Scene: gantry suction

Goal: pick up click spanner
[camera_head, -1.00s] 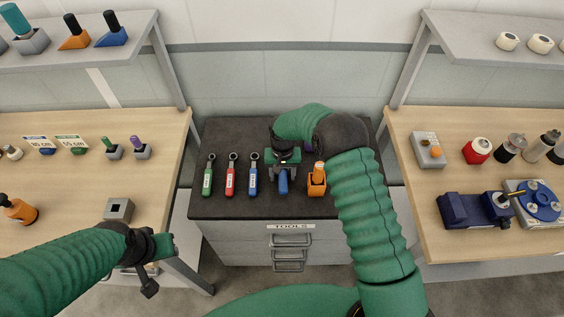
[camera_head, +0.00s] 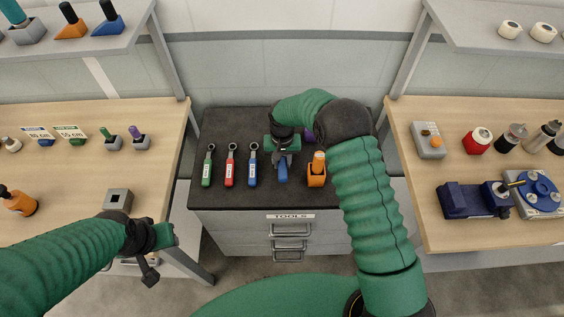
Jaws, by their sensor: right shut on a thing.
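My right gripper (camera_head: 283,152) is over the dark top of the tool cabinet, shut on a blue-handled tool (camera_head: 283,174), which I take to be the click spanner. The gripper hides the tool's upper part, and I cannot tell if the tool is clear of the surface. Three ring-ended spanners lie in a row to its left: green (camera_head: 207,170), red (camera_head: 230,170) and blue (camera_head: 253,170). My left gripper (camera_head: 158,252) is at the lower left, near the left bench's front edge, away from the tools. Its jaw opening is unclear.
An orange tool (camera_head: 316,174) stands close to the right of the held tool. A purple item (camera_head: 308,136) is partly hidden by my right arm. The tool cabinet (camera_head: 290,217) stands between a left bench (camera_head: 60,180) and a right bench (camera_head: 440,240), both holding parts.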

